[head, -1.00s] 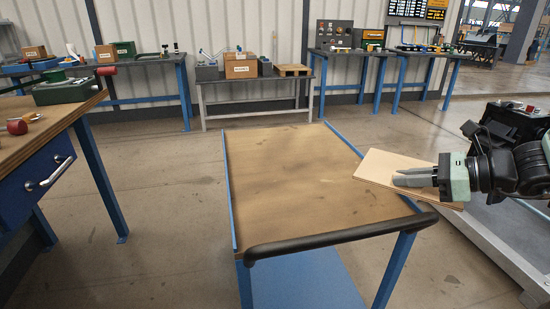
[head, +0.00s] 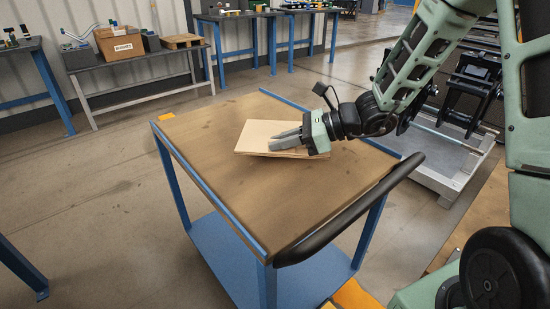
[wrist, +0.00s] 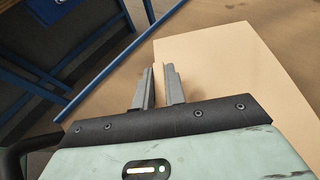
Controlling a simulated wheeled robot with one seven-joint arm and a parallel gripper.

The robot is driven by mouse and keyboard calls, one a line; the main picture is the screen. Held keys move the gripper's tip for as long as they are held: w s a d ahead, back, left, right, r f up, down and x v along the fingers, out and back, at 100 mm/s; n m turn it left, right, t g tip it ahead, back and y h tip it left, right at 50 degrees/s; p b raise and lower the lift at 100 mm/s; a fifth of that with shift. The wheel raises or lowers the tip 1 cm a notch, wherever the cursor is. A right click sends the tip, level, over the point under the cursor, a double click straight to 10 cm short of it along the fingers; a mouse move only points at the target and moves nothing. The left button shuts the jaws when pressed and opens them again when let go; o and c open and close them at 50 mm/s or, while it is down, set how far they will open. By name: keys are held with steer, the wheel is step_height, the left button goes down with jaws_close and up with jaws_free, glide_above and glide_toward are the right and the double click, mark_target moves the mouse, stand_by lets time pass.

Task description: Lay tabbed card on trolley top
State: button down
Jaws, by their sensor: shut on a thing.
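The card (head: 258,134) is a flat, pale tan board. In the head view it is over the middle of the brown trolley top (head: 215,155). My gripper (head: 285,140) comes from the right and is shut on the card's near right part. In the wrist view the card (wrist: 235,70) spreads out to the right of the fingers (wrist: 160,85), its upright tab pinched between them. The card looks close to level; whether it touches the top or hangs just above it I cannot tell.
The trolley has a black push handle (head: 350,212) at its near right edge, blue raised side rails and a blue lower shelf (head: 225,245). Benches with boxes (head: 120,42) stand along the back wall.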

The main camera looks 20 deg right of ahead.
mark_target(287, 155)
steer(key=shift+f+b, duration=0.65)
steer(key=shift+f, duration=1.6)
steer(key=shift+f, duration=0.15)
steer(key=c, duration=1.5)
jaws_free()
steer(key=shift+o, duration=0.2)
steer(key=shift+d+r, duration=0.15)
steer(key=shift+r, duration=0.15)
steer(key=p+v, duration=0.3)
steer(key=v, duration=0.8)
steer(key=shift+s+d+r, duration=0.15)
steer(key=shift+s+d, duration=0.05)
steer(key=shift+d, duration=0.1)
